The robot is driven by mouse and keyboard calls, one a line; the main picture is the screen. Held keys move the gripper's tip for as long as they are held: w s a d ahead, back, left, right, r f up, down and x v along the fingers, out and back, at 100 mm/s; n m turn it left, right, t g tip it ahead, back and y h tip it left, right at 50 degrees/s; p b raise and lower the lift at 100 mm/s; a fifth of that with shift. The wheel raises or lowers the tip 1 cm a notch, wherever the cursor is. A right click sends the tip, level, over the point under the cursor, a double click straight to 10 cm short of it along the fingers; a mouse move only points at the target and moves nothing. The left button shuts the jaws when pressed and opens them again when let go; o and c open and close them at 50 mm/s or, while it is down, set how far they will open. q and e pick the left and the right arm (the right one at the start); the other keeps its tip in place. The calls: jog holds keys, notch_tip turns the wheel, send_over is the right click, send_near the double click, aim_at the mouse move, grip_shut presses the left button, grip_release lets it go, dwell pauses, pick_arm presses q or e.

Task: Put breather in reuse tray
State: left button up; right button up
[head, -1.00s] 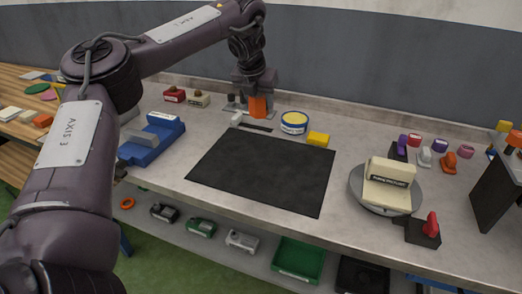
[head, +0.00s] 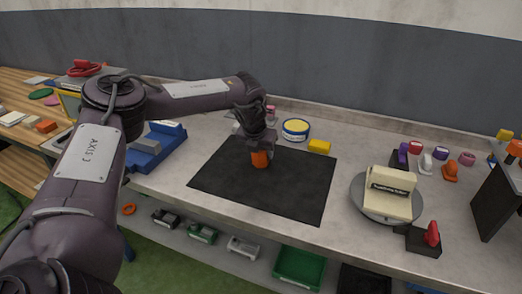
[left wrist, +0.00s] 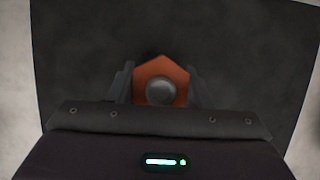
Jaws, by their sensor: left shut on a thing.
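An orange six-sided piece with a round grey centre (left wrist: 161,91), which I take for the breather, is held between the fingers of my left gripper (left wrist: 160,100). In the head view the orange piece (head: 260,159) hangs below my left gripper (head: 259,150), over the rear part of the black mat. I cannot tell whether it touches the mat. No tray shows a readable reuse label. A green tray (head: 300,267) and a dark tray (head: 364,279) are on the lower shelf. My right gripper is not in view.
The black mat (head: 270,192) is otherwise bare. A yellow-topped round tin (head: 295,129) and a yellow block (head: 319,146) stand behind it. A blue fixture (head: 150,150) is at left. A turntable (head: 366,206) with a cream block (head: 390,195) and a red-handled box (head: 430,238) are at right.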

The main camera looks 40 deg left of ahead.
pick_arm(q)
jog(key=o, duration=1.1)
jog(key=shift+c, duration=0.2)
